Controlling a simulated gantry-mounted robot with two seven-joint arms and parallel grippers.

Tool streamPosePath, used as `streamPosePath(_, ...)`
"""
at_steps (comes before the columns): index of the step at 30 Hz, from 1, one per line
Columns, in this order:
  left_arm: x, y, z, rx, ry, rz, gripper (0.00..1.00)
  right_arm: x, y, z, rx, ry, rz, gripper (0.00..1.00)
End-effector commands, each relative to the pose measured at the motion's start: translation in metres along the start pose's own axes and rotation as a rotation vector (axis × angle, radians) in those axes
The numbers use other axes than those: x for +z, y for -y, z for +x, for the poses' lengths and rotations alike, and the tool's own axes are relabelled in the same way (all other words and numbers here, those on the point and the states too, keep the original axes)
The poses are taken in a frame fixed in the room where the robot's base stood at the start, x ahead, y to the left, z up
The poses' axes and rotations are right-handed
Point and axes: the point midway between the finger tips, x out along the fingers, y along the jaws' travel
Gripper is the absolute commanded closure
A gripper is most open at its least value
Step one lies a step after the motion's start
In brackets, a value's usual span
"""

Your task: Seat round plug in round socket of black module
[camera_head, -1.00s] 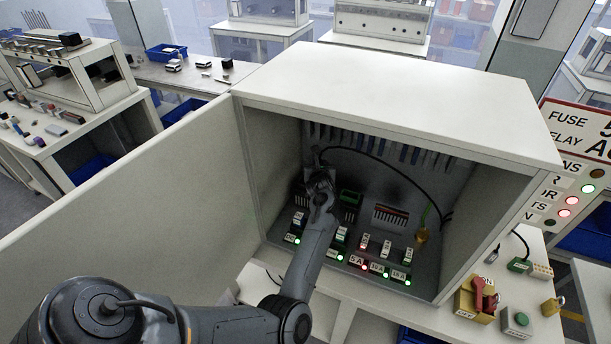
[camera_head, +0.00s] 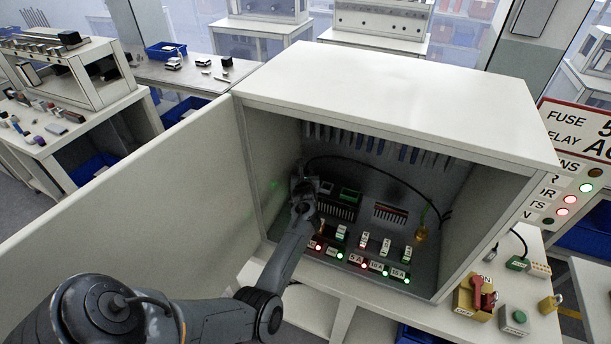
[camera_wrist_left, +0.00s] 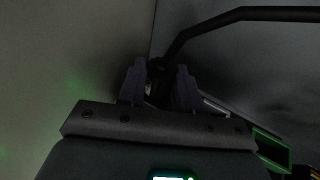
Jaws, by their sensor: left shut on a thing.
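My left gripper (camera_head: 303,182) is inside the open cabinet, near its left inner wall. It is shut on the dark round plug (camera_wrist_left: 157,66) at the end of the black cable; the left wrist view shows the plug between the two fingers, mostly hidden and very dark. The cable (camera_head: 370,163) arches from the gripper to the cabinet's right side and also shows in the left wrist view (camera_wrist_left: 235,15). A dark module with a grey top (camera_head: 327,187) stands just right of the gripper; I cannot tell whether it is the black module. No round socket can be made out. My right gripper is not in view.
A green-topped terminal block (camera_head: 349,194) and a red-and-white block (camera_head: 390,213) stand deeper in the cabinet (camera_head: 400,95). The open door (camera_head: 130,215) bounds the left side.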

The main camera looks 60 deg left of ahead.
Motion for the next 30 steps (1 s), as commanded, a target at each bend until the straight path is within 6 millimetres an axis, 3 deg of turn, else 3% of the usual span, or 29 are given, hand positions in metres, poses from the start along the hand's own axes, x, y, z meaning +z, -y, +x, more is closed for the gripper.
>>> streamPosePath(8,-0.004,0.000,0.002,0.000,0.000,-0.001,0.96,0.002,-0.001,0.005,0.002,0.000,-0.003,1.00)
streamPosePath(9,-0.004,0.000,0.002,0.000,0.000,0.000,0.65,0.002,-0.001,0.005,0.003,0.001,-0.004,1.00)
streamPosePath(14,-0.003,0.000,0.001,0.000,0.000,0.001,0.41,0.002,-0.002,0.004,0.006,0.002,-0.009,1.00)
streamPosePath(23,-0.002,0.000,0.001,0.000,0.000,0.001,0.41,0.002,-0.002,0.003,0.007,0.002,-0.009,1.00)
streamPosePath(30,0.004,0.001,-0.013,-0.001,-0.001,0.000,0.41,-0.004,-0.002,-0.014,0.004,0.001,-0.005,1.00)
